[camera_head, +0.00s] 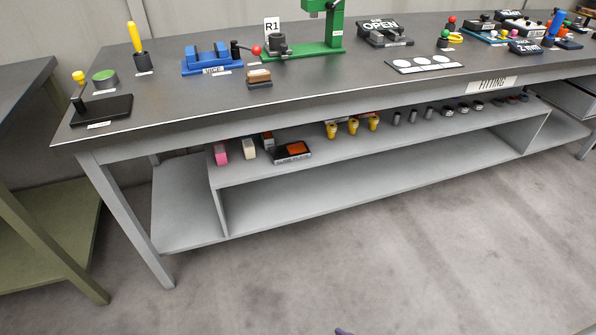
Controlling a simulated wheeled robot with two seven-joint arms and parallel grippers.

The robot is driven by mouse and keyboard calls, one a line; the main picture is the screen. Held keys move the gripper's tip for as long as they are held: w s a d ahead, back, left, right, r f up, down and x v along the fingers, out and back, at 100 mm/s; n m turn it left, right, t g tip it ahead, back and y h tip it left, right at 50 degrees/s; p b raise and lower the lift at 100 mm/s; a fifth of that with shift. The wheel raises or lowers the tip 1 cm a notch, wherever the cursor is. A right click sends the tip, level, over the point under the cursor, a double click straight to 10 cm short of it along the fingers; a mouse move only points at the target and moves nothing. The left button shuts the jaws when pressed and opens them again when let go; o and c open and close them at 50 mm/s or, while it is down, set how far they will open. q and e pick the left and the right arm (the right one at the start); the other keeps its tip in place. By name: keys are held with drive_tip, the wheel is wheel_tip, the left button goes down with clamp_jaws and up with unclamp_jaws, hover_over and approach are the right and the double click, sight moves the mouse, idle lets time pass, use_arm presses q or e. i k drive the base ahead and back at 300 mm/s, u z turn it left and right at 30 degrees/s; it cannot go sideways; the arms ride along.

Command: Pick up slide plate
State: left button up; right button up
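No slide plate can be named for certain at this distance. A black tray (281,159) with an orange-red flat piece (298,147) in it sits on the shelf under the workbench, left of the middle. The tray has a light label on its front that is too small to read surely. Neither of my grippers shows. A small purple tip at the bottom edge is too little to identify.
The workbench (330,90) carries a blue vise (211,62), a green press (328,35) and other tools. Pink and cream blocks, yellow pieces and dark cylinders stand on its shelf (395,147). An olive bench (50,235) stands left. The floor in front is clear.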

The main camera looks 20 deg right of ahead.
sight(287, 153)
drive_tip(key=u, duration=0.1)
drive_tip(key=k, duration=0.5)
drive_tip(key=z, duration=1.45)
drive_tip(key=i, duration=2.3)
drive_tip(key=u, duration=1.5)
drive_tip(key=i, duration=0.5)
drive_tip(key=u, duration=0.4)
